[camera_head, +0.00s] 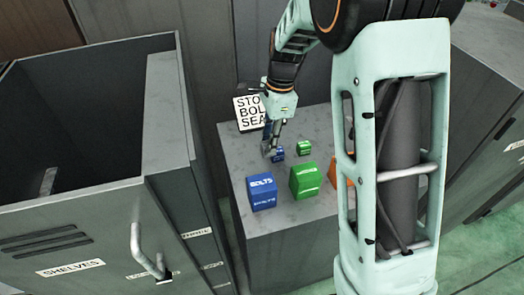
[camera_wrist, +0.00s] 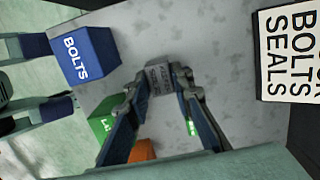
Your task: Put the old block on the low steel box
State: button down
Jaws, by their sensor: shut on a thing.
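My gripper (camera_wrist: 161,82) is shut on a small grey block (camera_wrist: 160,76) with faint dark lettering. In the head view my gripper (camera_head: 271,148) points down over the far left part of a low grey steel box (camera_head: 285,232). The box's speckled top also fills the middle of the wrist view (camera_wrist: 240,110). The grey block is too small to make out surely in the head view. I cannot tell if it touches the top.
A lettered sign (camera_head: 249,113) stands behind. An open grey cabinet (camera_head: 90,215) is at left.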

jog(key=f, duration=0.1)
jog(key=w+a+f, duration=0.1)
jog(key=a+f, duration=0.1)
jog(key=shift+w+a+f, duration=0.2)
jog(key=shift+w+f, duration=0.1)
jog(key=shift+w, duration=0.1)
jog(key=shift+w+a+f, duration=0.15)
jog(key=shift+f, duration=1.5)
jog(key=shift+f, duration=0.2)
jog(key=c, duration=1.7)
grip_release()
jog(key=shift+r, duration=0.1)
jog(key=r, duration=0.4)
jog(key=d+r, duration=0.1)
jog(key=r, duration=0.7)
jog(key=shift+w+d, duration=0.15)
jog(key=shift+d, duration=0.1)
